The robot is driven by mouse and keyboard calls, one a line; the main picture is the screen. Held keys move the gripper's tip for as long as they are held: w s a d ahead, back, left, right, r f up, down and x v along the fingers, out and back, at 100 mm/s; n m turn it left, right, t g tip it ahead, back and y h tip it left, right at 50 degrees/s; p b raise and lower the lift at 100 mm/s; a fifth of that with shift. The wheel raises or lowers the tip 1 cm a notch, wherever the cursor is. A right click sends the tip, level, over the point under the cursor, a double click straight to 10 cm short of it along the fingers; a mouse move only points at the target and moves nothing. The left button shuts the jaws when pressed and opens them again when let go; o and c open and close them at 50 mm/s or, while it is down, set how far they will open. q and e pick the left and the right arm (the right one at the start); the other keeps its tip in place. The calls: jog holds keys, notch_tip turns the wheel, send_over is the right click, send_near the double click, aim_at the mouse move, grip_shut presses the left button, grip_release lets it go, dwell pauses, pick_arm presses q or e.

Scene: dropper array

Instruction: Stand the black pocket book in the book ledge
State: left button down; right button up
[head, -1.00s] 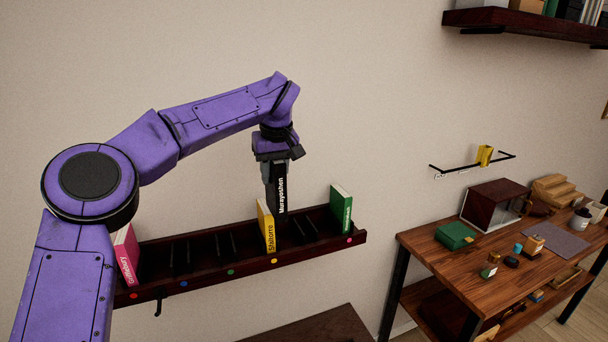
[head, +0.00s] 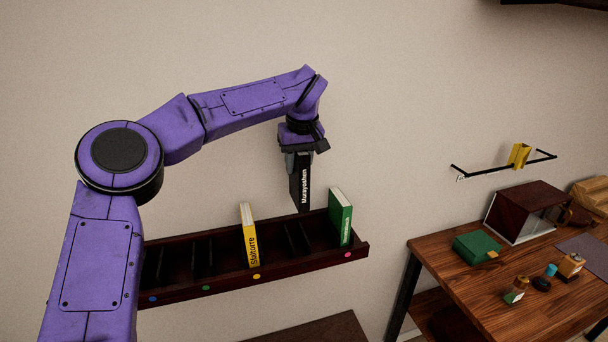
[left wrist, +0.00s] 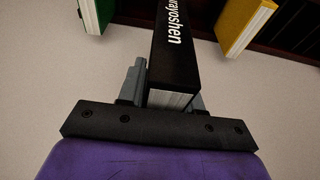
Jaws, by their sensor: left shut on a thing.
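My left gripper (head: 299,164) is shut on the black pocket book (head: 303,188), which hangs upright below it with white spine lettering. The book ledge (head: 215,287) is a dark wall shelf with slim dividers and coloured dots along its front. The black book is over the ledge, between the yellow book (head: 249,236) and the green book (head: 341,217); its lower end appears above the dividers. In the left wrist view the black book (left wrist: 172,50) sits between the fingers (left wrist: 168,88). My right gripper is not in view.
The yellow and green books stand in the ledge on either side of the held book. A wooden table (head: 440,265) at the right holds a green box (head: 476,247), a dark red case (head: 524,212) and small items. A thin wall rail (head: 485,174) hangs above it.

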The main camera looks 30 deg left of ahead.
aim_at(295, 193)
pick_arm(q)
jog(key=s+f+b, duration=0.2)
jog(key=f, duration=0.1)
jog(key=shift+s+a+f, duration=0.1)
jog(key=shift+s+a, duration=0.1)
jog(key=shift+s, duration=0.1)
jog(key=shift+w+d+f, duration=0.1)
jog(key=shift+w+f, duration=0.2)
jog(key=shift+w, duration=0.5)
jog(key=shift+s+r, duration=0.3)
notch_tip(295, 193, down, 5)
jog(key=shift+r, duration=0.1)
jog(key=shift+s, duration=0.1)
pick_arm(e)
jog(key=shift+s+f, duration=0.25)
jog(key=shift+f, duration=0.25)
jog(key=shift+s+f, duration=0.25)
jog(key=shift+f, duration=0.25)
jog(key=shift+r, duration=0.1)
